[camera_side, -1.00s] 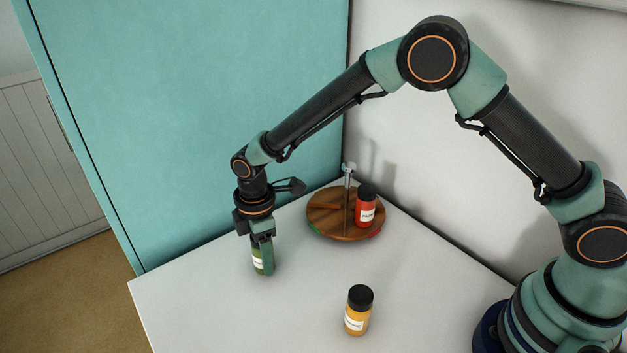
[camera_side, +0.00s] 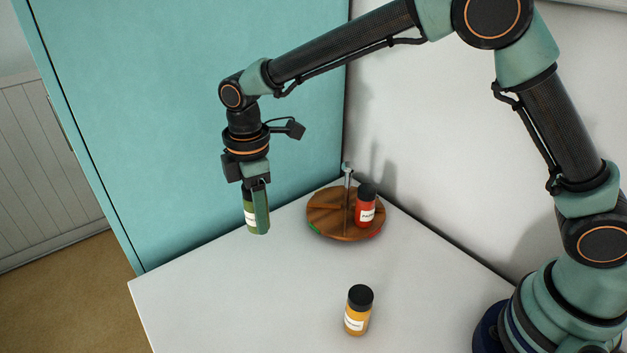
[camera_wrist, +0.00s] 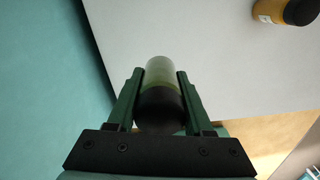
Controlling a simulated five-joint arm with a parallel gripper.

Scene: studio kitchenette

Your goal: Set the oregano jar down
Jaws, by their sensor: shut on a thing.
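The green jar (camera_side: 250,219) with a white label is held upright in my gripper (camera_side: 257,205), above the far left part of the counter. Its label is too small to read here. In the wrist view the jar (camera_wrist: 160,77) sits between the two fingers of my gripper (camera_wrist: 155,88), its dark cap toward the palm. The fingers cover part of the jar in the side view.
A round wooden turntable (camera_side: 327,220) with dividers and a central post holds a red jar (camera_side: 366,207) near the back corner. A yellow jar (camera_side: 357,313) with a black cap stands at the front of the counter (camera_side: 240,300). The counter between is clear. A teal panel (camera_side: 180,120) rises behind.

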